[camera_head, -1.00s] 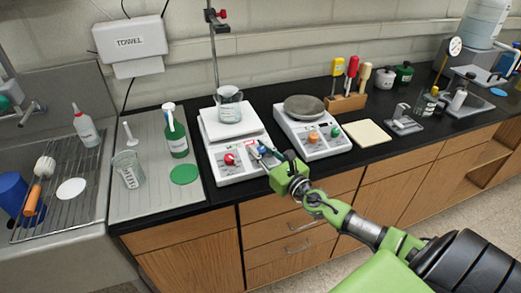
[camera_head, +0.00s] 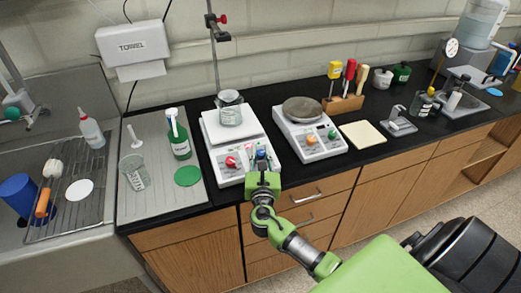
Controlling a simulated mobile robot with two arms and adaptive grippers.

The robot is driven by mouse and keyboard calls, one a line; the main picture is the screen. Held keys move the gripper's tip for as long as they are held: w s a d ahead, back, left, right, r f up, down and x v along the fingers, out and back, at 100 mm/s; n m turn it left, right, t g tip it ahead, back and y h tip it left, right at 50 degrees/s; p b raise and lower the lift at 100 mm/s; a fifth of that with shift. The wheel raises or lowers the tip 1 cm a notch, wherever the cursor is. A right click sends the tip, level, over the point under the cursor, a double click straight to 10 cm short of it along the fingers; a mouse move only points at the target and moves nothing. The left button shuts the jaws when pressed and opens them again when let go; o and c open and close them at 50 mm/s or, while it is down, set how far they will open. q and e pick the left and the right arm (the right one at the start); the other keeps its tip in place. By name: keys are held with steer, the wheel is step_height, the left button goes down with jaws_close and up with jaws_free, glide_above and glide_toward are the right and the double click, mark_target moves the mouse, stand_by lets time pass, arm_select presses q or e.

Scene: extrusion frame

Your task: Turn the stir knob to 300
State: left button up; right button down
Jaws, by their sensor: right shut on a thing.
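A white stirring hotplate (camera_head: 217,178) stands near the front edge of the black counter, with a glass beaker (camera_head: 230,112) on its top plate. Its sloped front panel has a red knob (camera_head: 231,162) on the left and a blue knob (camera_head: 261,154) on the right. My right gripper (camera_head: 262,160) is at the blue knob and shut on it, partly hiding it. The dial marks are too small to read. I cannot tell from the panel which setting the blue knob points to. My left gripper is not in view.
A second hotplate (camera_head: 321,151) with orange and green knobs stands close on the right. A clamp stand (camera_head: 216,60) rises behind. Wooden drawers (camera_head: 310,205) lie below the counter edge.

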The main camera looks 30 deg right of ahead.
steer(key=m+g+h+b, duration=0.1)
steer(key=m+g+h, duration=0.2)
steer(key=m, duration=0.1)
steer(key=shift+g+h, duration=0.4)
steer(key=shift+m+g+h+b, duration=0.4)
steer(key=shift+m+g+b, duration=0.15)
steer(key=shift+m+g, duration=0.45)
steer(key=c, duration=1.8)
jaws_free()
steer(key=shift+d, duration=0.1)
steer(key=shift+s+a, duration=0.2)
steer(key=shift+a, duration=0.05)
steer(key=v, duration=1.1)
steer(key=shift+a+f, duration=0.1)
steer(key=shift+a, duration=0.2)
